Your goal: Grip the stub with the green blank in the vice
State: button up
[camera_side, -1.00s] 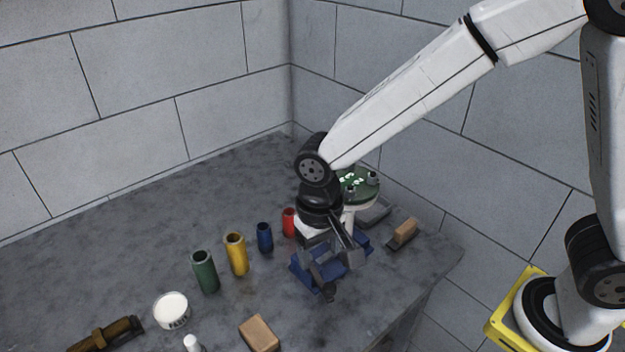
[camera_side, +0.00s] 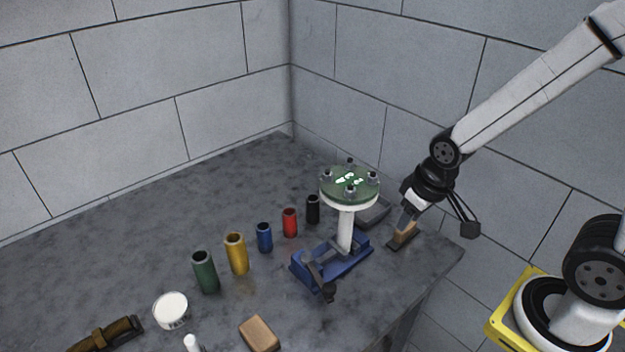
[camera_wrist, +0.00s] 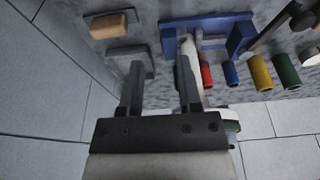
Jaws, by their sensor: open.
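The white stub (camera_side: 345,232) stands upright at the far right part of the blue vice (camera_side: 303,268). The green blank (camera_side: 337,186) lies on its top flange with several bolts standing around it. Whether the vice jaws press on the stub cannot be told. My gripper (camera_side: 437,224) is open and empty, to the right of the stub and apart from it, with one finger in front of the wooden-backed brush. In the wrist view my gripper (camera_wrist: 160,65) shows spread fingers. The vice (camera_wrist: 235,29) is beyond them, and the right finger partly hides the stub.
The brush (camera_side: 404,233) lies near the bench's right edge, with a grey tray (camera_side: 376,214) behind it. Black (camera_side: 313,209), red (camera_side: 290,223), blue (camera_side: 264,238), yellow (camera_side: 237,255) and green (camera_side: 205,273) sleeves stand left of the vice. Walls close the back.

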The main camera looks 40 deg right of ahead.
jog(key=shift+f, duration=0.15)
jog(key=c, duration=0.3)
jog(key=shift+s+d+f+m+g, duration=0.2)
jog(key=shift+s+m+g, duration=0.1)
jog(key=shift+m, duration=0.1)
grip_shut()
jog(key=s+a+f+m+g+y, duration=0.2)
jog(key=s+f+m+g+y, duration=0.25)
jog(key=m+y, duration=0.65)
jog(key=w+m+t+y, duration=0.1)
jog(key=w+m, duration=0.1)
jog(key=w+m+t+y, duration=0.1)
jog(key=m+t+y, duration=0.1)
jog(key=m, duration=0.1)
jog(key=w+d+m+t+y, duration=0.1)
jog(key=w+m, duration=0.1)
jog(key=shift+w+r+m+t+y, duration=0.15)
jog(key=shift+w+m+t+y, duration=0.15)
jog(key=shift+y, duration=0.1)
